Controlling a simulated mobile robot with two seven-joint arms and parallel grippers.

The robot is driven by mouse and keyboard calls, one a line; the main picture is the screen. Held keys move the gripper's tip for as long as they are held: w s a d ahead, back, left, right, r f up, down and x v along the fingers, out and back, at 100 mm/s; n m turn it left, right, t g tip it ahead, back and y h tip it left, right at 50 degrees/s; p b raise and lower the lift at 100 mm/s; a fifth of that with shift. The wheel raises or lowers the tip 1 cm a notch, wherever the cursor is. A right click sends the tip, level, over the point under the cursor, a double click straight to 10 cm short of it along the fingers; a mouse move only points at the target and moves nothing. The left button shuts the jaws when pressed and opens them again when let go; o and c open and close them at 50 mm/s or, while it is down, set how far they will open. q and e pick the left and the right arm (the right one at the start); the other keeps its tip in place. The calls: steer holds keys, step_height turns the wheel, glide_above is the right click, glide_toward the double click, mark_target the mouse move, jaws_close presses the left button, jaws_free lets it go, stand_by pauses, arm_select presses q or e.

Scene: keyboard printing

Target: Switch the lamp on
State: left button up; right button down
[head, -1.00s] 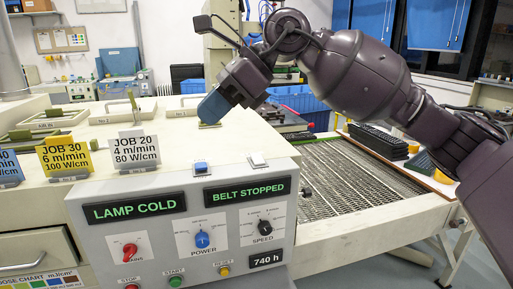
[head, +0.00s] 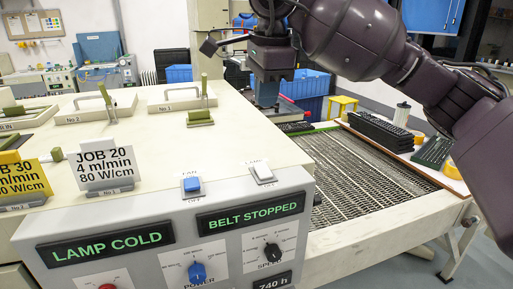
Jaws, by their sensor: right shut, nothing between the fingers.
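The control panel (head: 215,222) reads LAMP COLD on its left display (head: 106,245) and BELT STOPPED on its right display (head: 250,214). On its top edge sit a blue rocker switch (head: 192,187) and a white rocker switch (head: 262,172); their small labels are too blurred to read surely. A blue power knob (head: 197,271) and a black speed knob (head: 272,252) are on the front. My right gripper (head: 267,100) points down, shut and empty, above and behind the two switches, apart from them. My left gripper is out of view.
Yellow (head: 70,176) and white (head: 105,169) job cards stand on the machine top at left. Lids with handles (head: 96,107) lie behind them. A mesh conveyor belt (head: 362,182) runs at right, with black keyboards (head: 380,131) beyond it. The machine top nearest the switches is clear.

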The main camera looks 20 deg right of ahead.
mark_target(261, 163)
steer(key=f, duration=0.4)
steer(key=w+f, duration=0.1)
steer(key=f, duration=0.3)
steer(key=w+f, duration=0.1)
steer(key=f, duration=0.4)
steer(key=shift+p, duration=0.35)
steer(key=shift+f, duration=0.35)
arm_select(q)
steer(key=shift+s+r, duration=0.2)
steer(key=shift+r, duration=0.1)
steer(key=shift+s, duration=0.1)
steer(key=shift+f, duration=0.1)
arm_select(e)
steer(key=shift+w+f+b, duration=0.15)
steer(key=shift+f+b, duration=0.25)
steer(key=shift+b, duration=0.05)
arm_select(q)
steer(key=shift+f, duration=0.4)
arm_select(e)
steer(key=shift+r, duration=0.1)
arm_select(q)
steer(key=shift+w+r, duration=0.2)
